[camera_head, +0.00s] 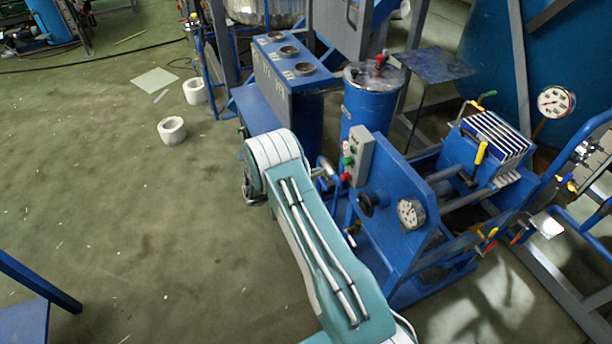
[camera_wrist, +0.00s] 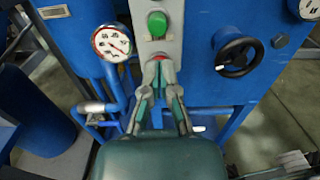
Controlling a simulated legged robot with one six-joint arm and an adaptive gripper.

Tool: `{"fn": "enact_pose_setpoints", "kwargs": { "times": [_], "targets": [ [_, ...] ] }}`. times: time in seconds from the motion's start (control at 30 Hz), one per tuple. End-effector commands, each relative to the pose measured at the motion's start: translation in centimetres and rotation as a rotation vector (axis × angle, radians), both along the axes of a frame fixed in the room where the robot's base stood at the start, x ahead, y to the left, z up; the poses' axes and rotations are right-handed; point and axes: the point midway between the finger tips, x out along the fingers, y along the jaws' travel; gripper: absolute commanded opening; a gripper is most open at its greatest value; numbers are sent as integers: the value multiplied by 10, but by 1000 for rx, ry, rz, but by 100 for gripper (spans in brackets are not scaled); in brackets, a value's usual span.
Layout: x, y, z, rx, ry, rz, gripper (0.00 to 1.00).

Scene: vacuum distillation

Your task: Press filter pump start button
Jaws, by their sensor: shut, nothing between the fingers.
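The filter pump's grey control box (camera_head: 361,157) is fixed to the left edge of a blue panel in the head view. A green button (camera_head: 348,160) sits above a red button (camera_head: 345,177) on its face. In the wrist view the round green button (camera_wrist: 157,23) is clear, on the grey box (camera_wrist: 171,45). My gripper (camera_wrist: 158,68) is shut and empty, its fingertips below the green button and over the red button's area. The red button is mostly hidden by the fingertips. I cannot tell whether the tips touch the box.
A pressure gauge (camera_wrist: 111,42) is left of the box and a black handwheel (camera_wrist: 237,54) is right of it. Blue pipework (camera_wrist: 112,100) runs at the lower left. The green floor (camera_head: 100,220) left of my arm is mostly open.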

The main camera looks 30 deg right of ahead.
Motion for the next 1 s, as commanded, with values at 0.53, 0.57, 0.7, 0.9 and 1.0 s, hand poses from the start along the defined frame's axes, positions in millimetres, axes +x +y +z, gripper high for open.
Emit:
{"fn": "enact_pose_setpoints", "kwargs": {
  "times": [0.53,0.57,0.7,0.9,1.0],
  "targets": [
    [-5,-76,0,0,0,-1,0],
    [-5,-76,0,0,0,0,0],
    [-5,-77,0,0,0,0,0],
    [-5,-79,0,0,0,-1,0],
    [-6,-91,0,-1,0,-3,0]
  ]
}}
